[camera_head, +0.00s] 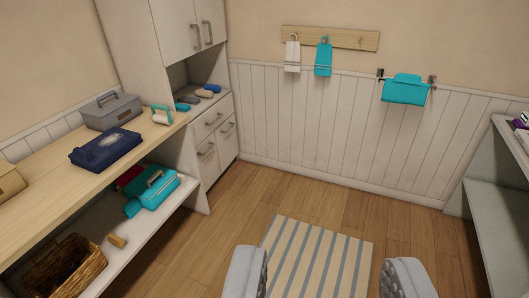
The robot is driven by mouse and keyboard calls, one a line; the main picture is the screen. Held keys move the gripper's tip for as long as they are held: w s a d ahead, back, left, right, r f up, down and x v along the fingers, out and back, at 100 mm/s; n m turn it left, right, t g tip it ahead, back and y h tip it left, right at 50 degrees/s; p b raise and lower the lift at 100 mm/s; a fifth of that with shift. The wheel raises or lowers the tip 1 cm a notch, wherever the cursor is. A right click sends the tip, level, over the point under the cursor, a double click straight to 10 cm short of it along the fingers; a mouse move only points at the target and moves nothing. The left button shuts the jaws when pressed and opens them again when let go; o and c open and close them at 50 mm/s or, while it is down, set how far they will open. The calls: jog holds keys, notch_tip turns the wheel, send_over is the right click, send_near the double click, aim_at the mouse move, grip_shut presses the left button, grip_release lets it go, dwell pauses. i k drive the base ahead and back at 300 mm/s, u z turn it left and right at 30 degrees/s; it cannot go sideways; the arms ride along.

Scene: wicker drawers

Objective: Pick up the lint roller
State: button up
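What looks like the lint roller (161,115), white and teal, sits near the right end of the wooden counter (55,196) on the left. It is small in view, so its details are hard to tell. My gripper (325,272) shows at the bottom with two grey padded fingers set wide apart. It is open and empty, with the striped rug visible between the fingers. The gripper is well to the right of the counter and apart from the roller.
A dark blue box (105,149) and a grey toolbox (111,110) stand near the roller. The shelf below holds a teal toolbox (154,190) and a wicker basket (66,267). A white cabinet (214,140) adjoins the counter. The wooden floor (235,205) and striped rug (322,250) are clear.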

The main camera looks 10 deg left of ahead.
aim_at(163, 119)
jog(key=u, duration=0.2)
jog(key=i, duration=1.4)
jog(key=u, duration=0.5)
jog(key=i, duration=1.6)
jog(key=u, duration=0.45)
jog(key=i, duration=0.75)
jog(key=u, duration=0.1)
